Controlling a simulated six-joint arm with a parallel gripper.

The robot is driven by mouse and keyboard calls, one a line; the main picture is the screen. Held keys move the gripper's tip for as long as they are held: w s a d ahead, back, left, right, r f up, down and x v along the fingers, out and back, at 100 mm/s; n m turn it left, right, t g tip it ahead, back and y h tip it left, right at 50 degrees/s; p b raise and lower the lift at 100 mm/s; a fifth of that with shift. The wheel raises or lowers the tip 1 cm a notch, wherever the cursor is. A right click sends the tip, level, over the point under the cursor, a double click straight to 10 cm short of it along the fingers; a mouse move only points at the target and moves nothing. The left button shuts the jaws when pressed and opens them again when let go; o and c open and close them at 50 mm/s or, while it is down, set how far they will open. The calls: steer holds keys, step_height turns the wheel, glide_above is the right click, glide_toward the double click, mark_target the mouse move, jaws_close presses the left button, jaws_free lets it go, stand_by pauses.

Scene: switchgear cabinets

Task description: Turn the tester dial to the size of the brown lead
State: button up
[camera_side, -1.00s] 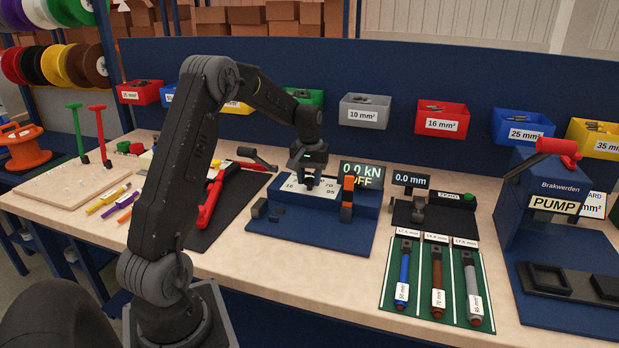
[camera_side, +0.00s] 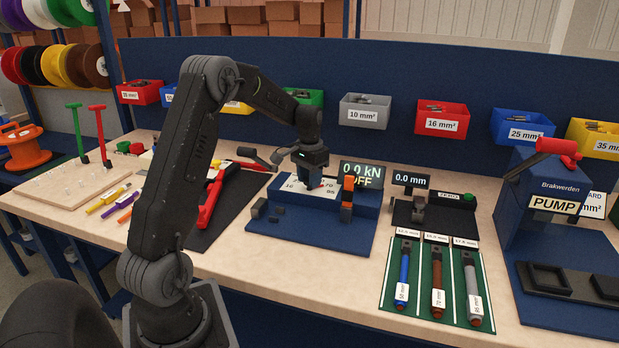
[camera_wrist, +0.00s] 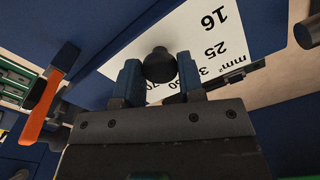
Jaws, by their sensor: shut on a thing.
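The blue tester (camera_side: 350,236) stands mid-bench with a white dial plate marked with sizes and a screen (camera_side: 362,175) reading "0.0 kN" and "OFF". In the wrist view the plate (camera_wrist: 205,45) shows 16, 25, "mm²" and partly hidden figures. My gripper (camera_side: 308,185) is over the plate. The wrist view shows its two fingers (camera_wrist: 160,82) shut on the dark round dial knob (camera_wrist: 160,64). The dial's pointer is hard to make out, so its setting cannot be told. The brown lead (camera_side: 437,283) lies on the green mat between the blue and grey leads; its tag seems to read 70 mm².
An orange-handled lever (camera_side: 348,188) stands on the tester close to my gripper's right; it also shows in the wrist view (camera_wrist: 45,105). A gauge reading "0.0 mm" (camera_side: 409,179) is further right. A red-handled tool (camera_side: 210,200) lies left on a black mat. Bins hang behind.

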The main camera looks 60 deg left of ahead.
stand_by(0.4)
steer(key=o, duration=0.9)
steer(key=shift+r, duration=0.1)
step_height(320, 180, up, 14)
steer(key=shift+f, duration=0.2)
